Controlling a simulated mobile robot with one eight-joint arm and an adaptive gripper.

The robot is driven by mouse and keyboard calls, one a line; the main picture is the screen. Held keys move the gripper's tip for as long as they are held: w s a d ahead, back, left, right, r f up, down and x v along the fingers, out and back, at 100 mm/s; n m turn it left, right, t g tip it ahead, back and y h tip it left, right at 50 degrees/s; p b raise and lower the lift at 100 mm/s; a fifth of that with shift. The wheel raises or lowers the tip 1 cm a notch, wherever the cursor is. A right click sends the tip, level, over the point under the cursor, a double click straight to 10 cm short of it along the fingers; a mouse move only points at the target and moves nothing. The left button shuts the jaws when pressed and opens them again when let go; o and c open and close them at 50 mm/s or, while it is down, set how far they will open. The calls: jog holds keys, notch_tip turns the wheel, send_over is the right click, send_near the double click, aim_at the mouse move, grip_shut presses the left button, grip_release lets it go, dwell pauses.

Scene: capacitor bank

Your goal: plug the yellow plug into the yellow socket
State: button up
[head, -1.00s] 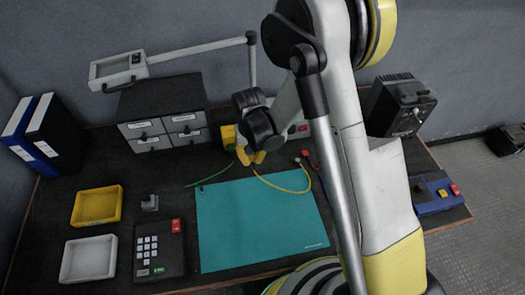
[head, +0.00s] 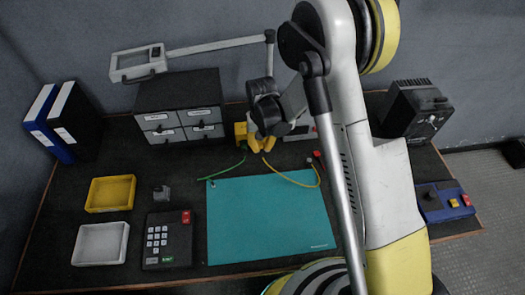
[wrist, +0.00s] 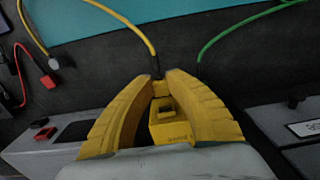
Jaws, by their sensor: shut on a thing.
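My gripper (wrist: 164,80) has yellow fingers and is shut on the yellow plug (wrist: 160,89) at the fingertips. The plug is mostly covered by the fingers; its yellow cable (wrist: 140,36) leads away over the bench from a dark end. The yellow socket block (wrist: 174,130), with a small label, shows between the fingers in the wrist view, close to the plug. I cannot tell whether they touch. In the head view my gripper (head: 263,145) points down just right of the yellow block (head: 240,132), and the plug itself cannot be made out.
A green cable (wrist: 235,24) lies close by the gripper. A red plug (wrist: 48,80) lies at left, beyond a grey unit (wrist: 50,148). Drawers (head: 180,118) stand behind at left. The teal mat (head: 270,215) in front is mostly clear.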

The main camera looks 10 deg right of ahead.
jog(key=shift+w, duration=0.7)
jog(key=shift+b, duration=0.55)
dwell(1.7)
jog(key=shift+w, duration=0.55)
dwell(0.3)
jog(key=o, duration=0.8)
notch_tip(320, 180, up, 12)
jog(key=shift+r, duration=0.1)
dwell(0.4)
